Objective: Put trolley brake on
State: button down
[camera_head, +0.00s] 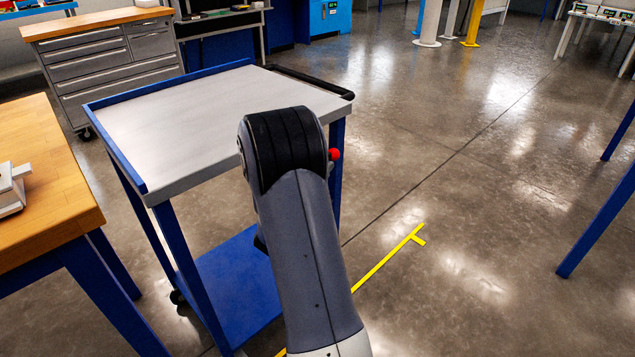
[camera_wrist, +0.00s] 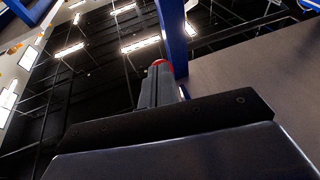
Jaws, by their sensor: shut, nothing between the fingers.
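The trolley (camera_head: 200,125) has a grey top, blue frame and black push handle (camera_head: 310,82). A red knob (camera_head: 335,155) shows at the right edge of my arm, near a blue leg. In the wrist view a red knob (camera_wrist: 161,63) shows just past the tips of my gripper (camera_wrist: 160,75), in front of a blue post (camera_wrist: 172,30). The fingers are together with nothing between them. I cannot tell whether they touch the knob. In the head view my arm hides the gripper and most of any lever under the knob.
A wood-topped bench (camera_head: 45,190) stands close on the left of the trolley. A drawer cabinet (camera_head: 110,60) is behind it. The floor (camera_head: 480,170) to the right is clear, with a yellow line (camera_head: 385,265) on it. Blue legs (camera_head: 600,220) stand at the far right.

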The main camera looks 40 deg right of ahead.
jog(key=shift+d+r+t+h+b, duration=0.4)
jog(key=shift+d+r+h+b, duration=0.2)
jog(key=shift+d+r+b, duration=0.55)
jog(key=shift+w+a+r+b, duration=0.1)
jog(key=shift+a+r+b, duration=0.05)
jog(key=shift+b, duration=0.2)
